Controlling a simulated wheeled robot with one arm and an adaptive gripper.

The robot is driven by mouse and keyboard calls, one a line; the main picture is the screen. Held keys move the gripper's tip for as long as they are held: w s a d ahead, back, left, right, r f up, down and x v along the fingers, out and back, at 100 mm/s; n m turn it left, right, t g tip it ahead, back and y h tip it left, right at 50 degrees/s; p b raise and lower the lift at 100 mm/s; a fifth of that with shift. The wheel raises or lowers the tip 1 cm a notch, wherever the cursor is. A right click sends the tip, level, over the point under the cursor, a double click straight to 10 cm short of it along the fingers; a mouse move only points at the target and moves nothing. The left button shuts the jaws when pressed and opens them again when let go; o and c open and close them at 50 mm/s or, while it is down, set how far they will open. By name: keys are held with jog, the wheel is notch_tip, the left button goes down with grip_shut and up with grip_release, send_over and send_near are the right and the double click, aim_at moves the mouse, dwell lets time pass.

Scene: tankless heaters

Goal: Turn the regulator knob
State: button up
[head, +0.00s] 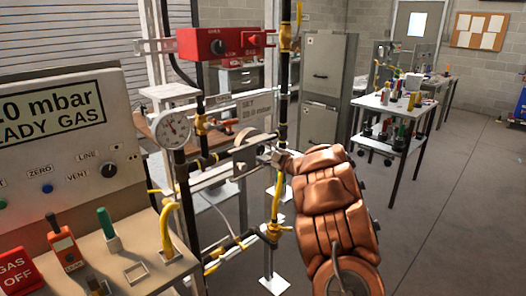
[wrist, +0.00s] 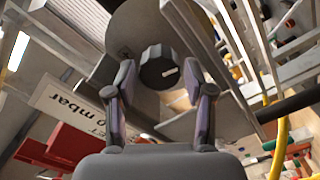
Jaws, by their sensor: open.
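The regulator knob (wrist: 158,68) is black and round with a white pointer mark, in the upper middle of the wrist view. It sits on the grey regulator disc (wrist: 125,32). My gripper (wrist: 160,78) is open, with one finger on each side of the knob in the picture. I cannot tell whether either finger touches it. In the head view, my gripper (head: 270,154) reaches from the right to the regulator disc (head: 255,156) on the pipe rig. The knob is not clear there, and my copper-coloured arm covers the area to the right.
A pressure gauge (head: 173,128) and yellow-handled pipes stand left of the regulator. A sign (head: 250,108) and a red box (head: 212,43) are above it. A control panel (head: 75,130) fills the left.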

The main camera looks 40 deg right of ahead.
jog(key=shift+w, duration=0.1)
jog(key=c, duration=0.9)
jog(key=shift+o, duration=0.2)
jog(key=shift+f+b, duration=0.2)
jog(key=shift+b, duration=0.4)
jog(key=shift+f+n+b, duration=0.15)
jog(key=shift+n+b, duration=0.55)
jog(key=shift+b, duration=0.3)
jog(key=n+b, duration=0.4)
jog(key=b, duration=0.2)
jog(key=n+b, duration=0.4)
jog(key=b, duration=0.1)
jog(key=shift+r, duration=0.2)
jog(key=shift+r+n, duration=0.1)
jog(key=shift+n, duration=0.2)
